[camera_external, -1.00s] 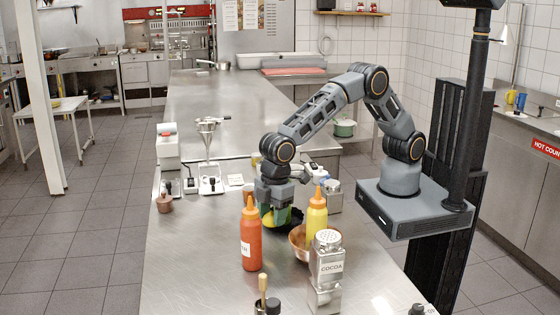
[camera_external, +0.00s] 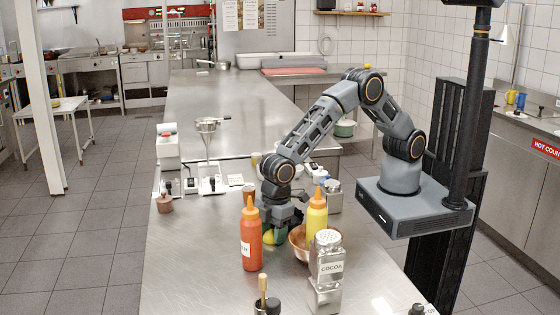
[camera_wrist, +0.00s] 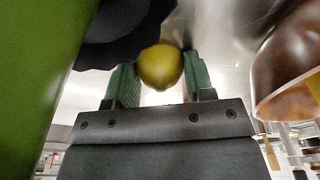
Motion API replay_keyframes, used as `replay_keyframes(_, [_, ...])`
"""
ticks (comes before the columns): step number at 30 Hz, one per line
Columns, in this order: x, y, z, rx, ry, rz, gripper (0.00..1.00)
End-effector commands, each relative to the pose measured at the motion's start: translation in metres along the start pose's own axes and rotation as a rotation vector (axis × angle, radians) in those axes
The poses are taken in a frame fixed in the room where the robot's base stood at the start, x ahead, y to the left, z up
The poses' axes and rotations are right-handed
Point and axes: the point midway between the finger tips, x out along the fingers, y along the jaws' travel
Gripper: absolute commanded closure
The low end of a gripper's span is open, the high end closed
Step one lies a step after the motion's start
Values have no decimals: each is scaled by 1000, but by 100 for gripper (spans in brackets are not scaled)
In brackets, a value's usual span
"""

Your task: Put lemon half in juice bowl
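The yellow lemon half (camera_external: 268,238) is low between the green fingers of my gripper (camera_external: 276,236), left of the copper bowl. In the wrist view the lemon half (camera_wrist: 160,66) fills the gap between both fingertips (camera_wrist: 160,82), and my gripper looks shut on it. The copper bowl (camera_external: 297,248), which fits the juice bowl, stands on the steel counter just right of my gripper, partly hidden by the bottles. Its side also shows at the right of the wrist view (camera_wrist: 285,65). The lemon half is outside the bowl.
A cocoa shaker (camera_external: 327,258) is nearer the camera. Bare counter (camera_external: 195,265) lies at left. A blurred dark shape (camera_wrist: 125,35) borders the lemon.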

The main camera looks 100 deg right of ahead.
Motion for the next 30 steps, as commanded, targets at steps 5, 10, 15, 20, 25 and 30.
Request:
replay_keyframes(5, [0, 0, 0, 0, 0, 0, 34])
replay_keyframes(10, [0, 0, 0, 0, 0, 0, 26])
replay_keyframes(15, [-2, 0, 0, 0, 0, 0, 26])
replay_keyframes(20, [-16, 0, -1, 0, 4, 1, 26])
replay_keyframes(25, [-48, 0, -1, 0, 5, 1, 26])
replay_keyframes(30, [-80, 0, -1, 0, 4, 1, 26])
